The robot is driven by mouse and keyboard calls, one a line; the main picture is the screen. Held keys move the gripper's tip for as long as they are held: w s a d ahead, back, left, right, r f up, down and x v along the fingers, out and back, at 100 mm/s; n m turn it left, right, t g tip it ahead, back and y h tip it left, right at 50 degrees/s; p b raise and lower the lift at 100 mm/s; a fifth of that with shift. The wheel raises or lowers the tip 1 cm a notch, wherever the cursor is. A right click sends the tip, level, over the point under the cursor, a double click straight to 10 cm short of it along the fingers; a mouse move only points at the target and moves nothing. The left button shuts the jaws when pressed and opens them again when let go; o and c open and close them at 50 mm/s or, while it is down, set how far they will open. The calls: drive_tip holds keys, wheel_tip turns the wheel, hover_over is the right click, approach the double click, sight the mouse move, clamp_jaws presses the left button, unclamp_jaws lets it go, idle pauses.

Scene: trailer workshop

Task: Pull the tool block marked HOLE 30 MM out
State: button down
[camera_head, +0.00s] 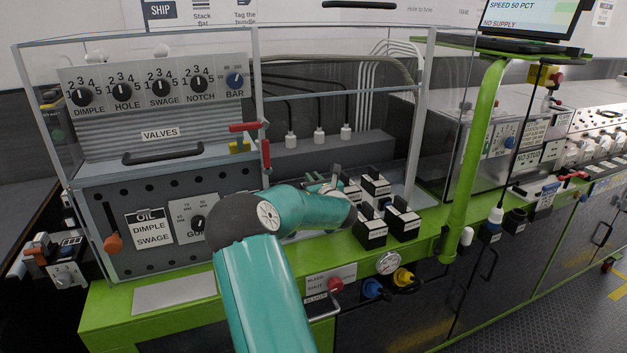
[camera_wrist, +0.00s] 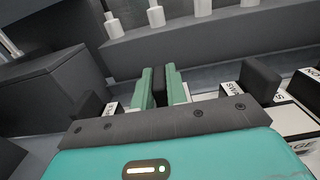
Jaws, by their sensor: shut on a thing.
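Several tool blocks with black bodies, white label tops and black upright handles stand on the green bench, among them a front block (camera_head: 370,232), a right block (camera_head: 402,224) and a back block (camera_head: 376,186). Their small labels are too small to read in the head view, so I cannot tell which is marked HOLE 30 MM. In the wrist view my gripper (camera_wrist: 161,88) has its two green fingers closed on a black tool block handle (camera_wrist: 160,76). The held block's label is hidden.
Other blocks stand close on both sides, including a dark handle (camera_wrist: 259,80) at right. A grey ledge with white-capped fittings (camera_head: 319,134) lies behind. A clear guard with a pale post (camera_head: 417,120) and a green post (camera_head: 478,150) stand near the blocks.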

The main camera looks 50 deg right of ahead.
drive_tip(key=shift+r, duration=3.2)
drive_tip(key=shift+r, duration=1.4)
drive_tip(key=shift+s, duration=0.1)
